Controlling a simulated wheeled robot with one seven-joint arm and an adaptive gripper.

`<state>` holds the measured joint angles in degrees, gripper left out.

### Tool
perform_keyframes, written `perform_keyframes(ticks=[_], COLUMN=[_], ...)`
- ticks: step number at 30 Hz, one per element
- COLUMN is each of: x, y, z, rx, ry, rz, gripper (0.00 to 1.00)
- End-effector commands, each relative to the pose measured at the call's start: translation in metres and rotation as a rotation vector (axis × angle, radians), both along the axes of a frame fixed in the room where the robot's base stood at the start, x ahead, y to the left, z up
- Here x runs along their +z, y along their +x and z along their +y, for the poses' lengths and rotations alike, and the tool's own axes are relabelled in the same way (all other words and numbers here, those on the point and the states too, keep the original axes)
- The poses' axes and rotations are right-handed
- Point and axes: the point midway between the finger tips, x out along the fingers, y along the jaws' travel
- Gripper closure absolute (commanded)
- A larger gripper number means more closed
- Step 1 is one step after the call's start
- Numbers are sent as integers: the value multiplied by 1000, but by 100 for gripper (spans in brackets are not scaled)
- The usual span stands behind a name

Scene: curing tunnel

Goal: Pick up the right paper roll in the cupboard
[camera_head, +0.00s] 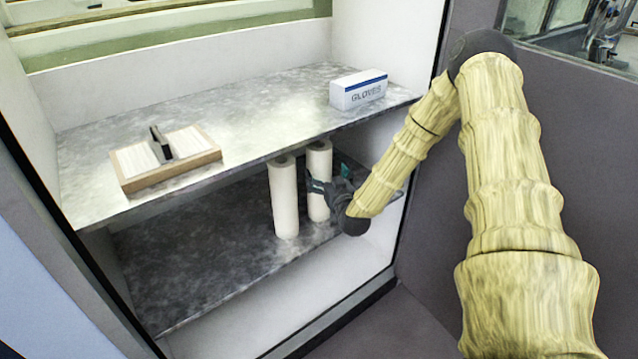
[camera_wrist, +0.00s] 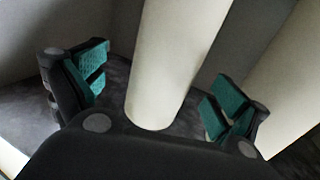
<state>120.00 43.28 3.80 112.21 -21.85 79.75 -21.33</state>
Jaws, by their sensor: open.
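Two upright white paper rolls stand side by side on the cupboard's lower shelf, the left roll (camera_head: 284,200) and the right roll (camera_head: 319,160). My gripper (camera_head: 330,180) is at the right roll and hides part of its middle. In the wrist view my gripper (camera_wrist: 152,92) is open, with teal finger pads apart. One white roll (camera_wrist: 180,60) shows in the gap between the fingers, and another white roll (camera_wrist: 285,85) shows beyond the right finger. I cannot tell for sure which roll is which there, nor whether a finger touches one.
The upper shelf (camera_head: 240,115) lies just above the rolls and covers the lower shelf (camera_head: 200,250). A wooden-framed tray (camera_head: 170,175) and a gloves box (camera_head: 358,90) sit on the upper shelf. The lower shelf is clear left of the rolls. The cupboard's side wall is at the right.

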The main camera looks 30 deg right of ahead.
Motion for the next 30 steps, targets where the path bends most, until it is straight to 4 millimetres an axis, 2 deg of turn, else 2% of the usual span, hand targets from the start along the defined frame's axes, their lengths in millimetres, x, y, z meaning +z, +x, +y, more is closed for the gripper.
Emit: perform_keyframes(ticks=[12,21,23,30], x=[1,1,1,1], y=[46,50,50,50], z=[-6,-6,-6,-6], rx=[-1,0,0,0], ry=[-1,0,0,0], rz=[0,1,1,1], gripper=[2,2,11,55])
